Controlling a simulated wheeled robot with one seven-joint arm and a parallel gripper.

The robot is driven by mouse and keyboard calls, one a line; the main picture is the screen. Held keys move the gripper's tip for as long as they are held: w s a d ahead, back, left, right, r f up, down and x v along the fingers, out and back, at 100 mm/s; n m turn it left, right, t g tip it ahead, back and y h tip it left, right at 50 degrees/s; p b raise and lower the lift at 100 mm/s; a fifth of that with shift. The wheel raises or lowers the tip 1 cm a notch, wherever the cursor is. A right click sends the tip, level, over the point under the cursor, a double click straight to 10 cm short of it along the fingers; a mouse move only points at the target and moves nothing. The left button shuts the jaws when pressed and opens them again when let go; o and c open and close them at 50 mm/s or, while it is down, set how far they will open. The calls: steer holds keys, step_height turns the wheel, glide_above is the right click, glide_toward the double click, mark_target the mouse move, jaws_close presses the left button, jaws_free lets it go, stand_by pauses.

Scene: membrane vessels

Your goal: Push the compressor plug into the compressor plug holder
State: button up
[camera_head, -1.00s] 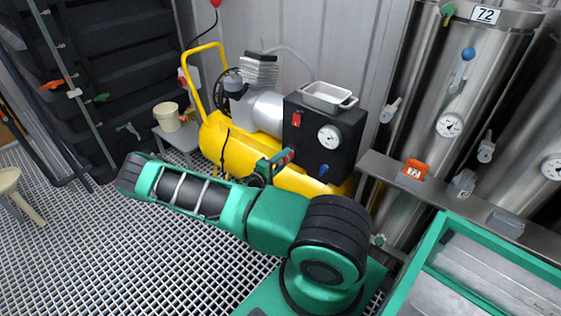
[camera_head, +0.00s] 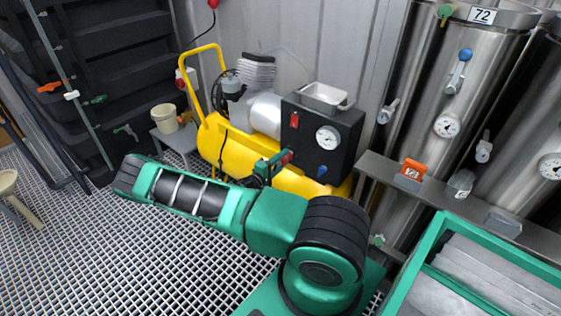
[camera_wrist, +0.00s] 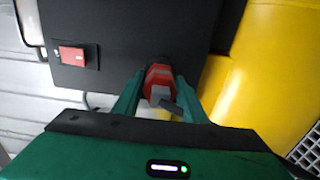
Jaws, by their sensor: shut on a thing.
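The compressor plug (camera_wrist: 158,76) is a red piece with a grey end, seen in the wrist view between the two green fingers of my gripper (camera_wrist: 160,88). My gripper is shut on it. The plug's far end is at the face of the black compressor box (camera_wrist: 110,25); I cannot tell how deep it sits. In the head view my gripper (camera_head: 279,163) is at the left side of the black box (camera_head: 318,140), and a bit of red shows at its tip. The plug holder cannot be made out apart from the plug and the box.
The yellow compressor tank (camera_head: 238,150) lies below and beside the box. A metal tray (camera_head: 323,97) sits on top of the box. A red switch (camera_wrist: 72,56) and a gauge (camera_head: 328,138) are on the box. Steel vessels (camera_head: 430,90) and a ledge (camera_head: 440,190) stand right.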

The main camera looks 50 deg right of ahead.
steer(key=shift+d, duration=0.55)
steer(key=o, duration=1.5)
steer(key=a, duration=1)
steer(key=shift+s+a, duration=0.3)
steer(key=shift+a, duration=0.05)
